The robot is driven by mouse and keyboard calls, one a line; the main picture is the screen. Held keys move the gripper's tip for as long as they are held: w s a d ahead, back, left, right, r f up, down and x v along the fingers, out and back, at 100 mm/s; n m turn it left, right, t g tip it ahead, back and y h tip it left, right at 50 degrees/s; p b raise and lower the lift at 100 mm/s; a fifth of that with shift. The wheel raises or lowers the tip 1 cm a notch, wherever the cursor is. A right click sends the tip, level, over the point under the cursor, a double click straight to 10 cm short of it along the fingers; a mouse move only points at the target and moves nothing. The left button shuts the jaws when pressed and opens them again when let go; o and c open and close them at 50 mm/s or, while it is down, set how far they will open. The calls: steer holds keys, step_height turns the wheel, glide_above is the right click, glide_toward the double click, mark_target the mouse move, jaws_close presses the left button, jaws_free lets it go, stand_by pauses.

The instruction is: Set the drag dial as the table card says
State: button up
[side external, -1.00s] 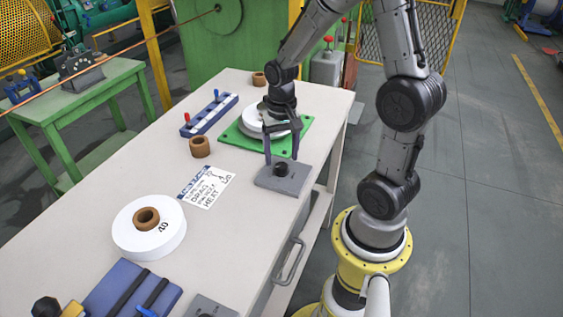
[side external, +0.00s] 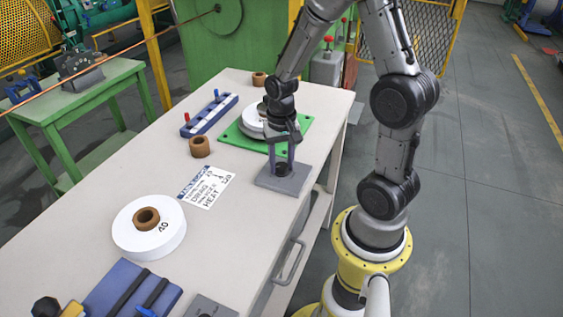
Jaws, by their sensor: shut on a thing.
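The drag dial is a small black knob (side external: 282,170) on a flat grey plate (side external: 279,185) near the right edge of the table. My gripper (side external: 281,166) points down over the plate, its fingers on either side of the knob and shut on it. The fingers partly hide the knob, and its pointer and marks cannot be read. The white table card (side external: 207,186) lies flat left of the plate.
A green plate (side external: 232,134) with white discs stands just behind the dial. A blue rack (side external: 210,115) and a brown ring (side external: 200,147) lie to the left. A white reel marked 40 (side external: 123,232) stands at the front left. The tabletop around the card is clear.

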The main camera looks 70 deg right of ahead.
mark_target(281, 165)
steer(key=shift+n, duration=0.3)
jaws_close()
steer(key=n, duration=0.9)
steer(key=shift+r+n, duration=0.1)
steer(key=shift+n, duration=0.2)
steer(key=o, duration=1.1)
jaws_free()
steer(key=shift+o, duration=0.2)
step_height(281, 165, up, 14)
